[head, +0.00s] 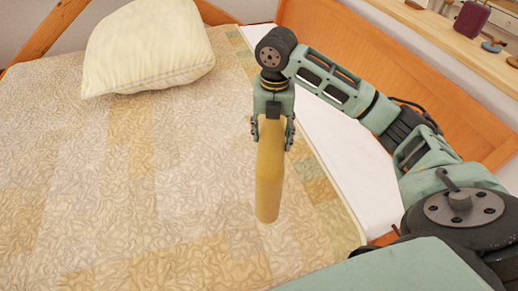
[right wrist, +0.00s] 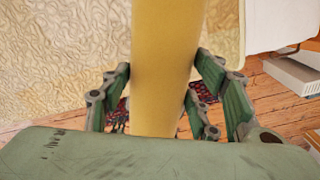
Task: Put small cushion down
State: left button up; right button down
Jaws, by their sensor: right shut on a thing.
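The small cushion (head: 268,180) is yellow and looks slim, hanging on edge below my right gripper (head: 271,128) in the head view. The gripper points down and is shut on the cushion's upper end. In the right wrist view the cushion (right wrist: 165,65) runs up the middle between the two green fingers (right wrist: 165,100). The bed with its patterned beige cover (head: 130,190) lies behind and below the cushion in the head view. I cannot tell whether the cushion's lower end touches the cover. My left gripper is not in view.
A large cream pillow (head: 148,48) lies at the far left of the bed. A wooden bed board (head: 335,45) runs along the back right. A wooden shelf (head: 450,30) with small objects is at upper right. Much of the cover is bare.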

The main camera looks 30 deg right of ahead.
jog(key=w+a+f+p, duration=0.2)
jog(key=w+f+p, duration=0.1)
jog(key=w+f, duration=0.7)
jog(key=shift+w+a+f, duration=0.2)
jog(key=shift+a, duration=0.2)
jog(key=shift+f, duration=0.1)
jog(key=c, duration=0.7)
grip_release()
jog(key=shift+o, duration=0.2)
notch_tip(320, 180, up, 12)
jog(key=b, duration=0.1)
jog(key=shift+b, duration=0.4)
